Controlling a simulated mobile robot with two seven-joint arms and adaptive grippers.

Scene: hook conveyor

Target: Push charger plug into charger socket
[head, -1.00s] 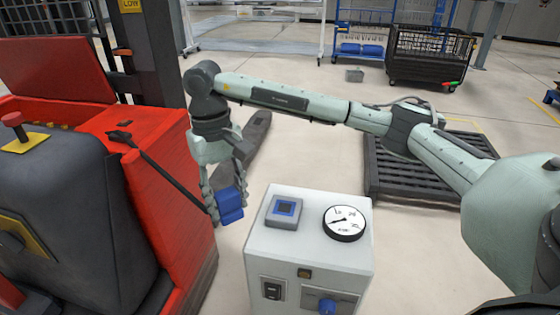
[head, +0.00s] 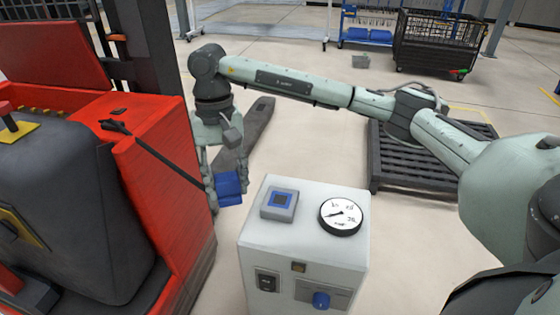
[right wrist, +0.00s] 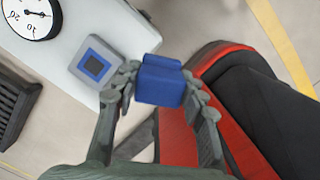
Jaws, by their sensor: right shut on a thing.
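The blue charger plug (head: 229,187) is between the fingers of my right gripper (head: 227,180), which is shut on it. It also shows in the right wrist view (right wrist: 160,82), between both fingers. The plug is in the air, just left of the white cabinet in the head view, apart from the socket. The charger socket (head: 279,205) appears to be the grey block with a dark blue square on the cabinet top; in the right wrist view it (right wrist: 97,62) lies left of the plug. My left gripper is not in view.
The white cabinet (head: 262,240) carries a round gauge (head: 341,215) right of the socket and a blue knob (head: 321,300) on its front. A red truck (head: 165,190) stands at left, with a black cable (head: 165,168) running toward the plug. A black pallet (head: 400,160) lies behind.

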